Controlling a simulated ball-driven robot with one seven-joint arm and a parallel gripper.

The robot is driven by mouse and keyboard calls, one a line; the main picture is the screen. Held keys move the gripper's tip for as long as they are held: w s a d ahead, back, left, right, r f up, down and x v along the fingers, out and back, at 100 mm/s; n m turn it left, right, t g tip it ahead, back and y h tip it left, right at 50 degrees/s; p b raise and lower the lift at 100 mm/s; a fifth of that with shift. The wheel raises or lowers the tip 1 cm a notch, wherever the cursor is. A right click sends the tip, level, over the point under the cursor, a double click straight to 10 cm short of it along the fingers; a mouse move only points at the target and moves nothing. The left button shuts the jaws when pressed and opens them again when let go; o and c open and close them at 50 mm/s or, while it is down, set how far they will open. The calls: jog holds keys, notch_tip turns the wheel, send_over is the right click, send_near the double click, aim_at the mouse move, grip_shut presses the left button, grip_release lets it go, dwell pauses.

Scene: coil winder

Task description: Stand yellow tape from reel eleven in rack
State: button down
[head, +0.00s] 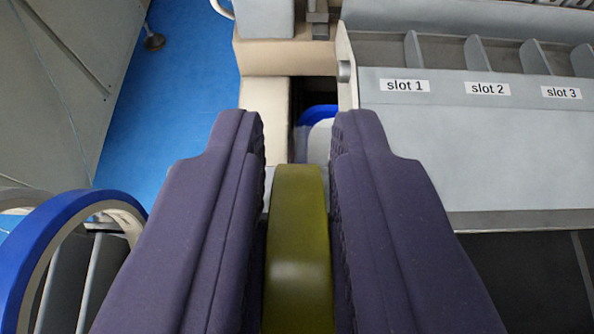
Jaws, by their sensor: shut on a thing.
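My gripper (298,140) is shut on a yellow tape roll (298,235), which stands edge-on between the two dark purple fingers. Only the roll's rim shows; its sides and lower part are hidden by the fingers and the picture edge. The rack (440,140) is at the right and beyond the gripper, with grey dividers and labels slot 1 (405,86), slot 2 (487,89) and slot 3 (561,92). The parts of these slots that show look empty. The tape is to the left of slot 1 and nearer to me. No reel number is readable.
A blue-rimmed ring (40,240) is at the lower left, beside grey dividers. Another blue and white round thing (320,125) sits low beyond the fingertips, partly hidden. A beige machine frame (265,110) stands left of the rack. Blue floor (180,75) shows at the upper left.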

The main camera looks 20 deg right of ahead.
jog(key=shift+f+b, duration=1.45)
jog(key=shift+f, duration=0.35)
jog(key=c, duration=1.4)
grip_release()
jog(key=shift+o, duration=0.2)
jog(key=shift+r, duration=0.1)
jog(key=shift+s+a+r+p, duration=0.15)
jog(key=shift+s+r+p, duration=0.15)
jog(key=shift+s+p, duration=0.1)
jog(key=shift+p+v, duration=1.6)
jog(key=shift+v, duration=0.95)
jog(key=shift+r, duration=0.15)
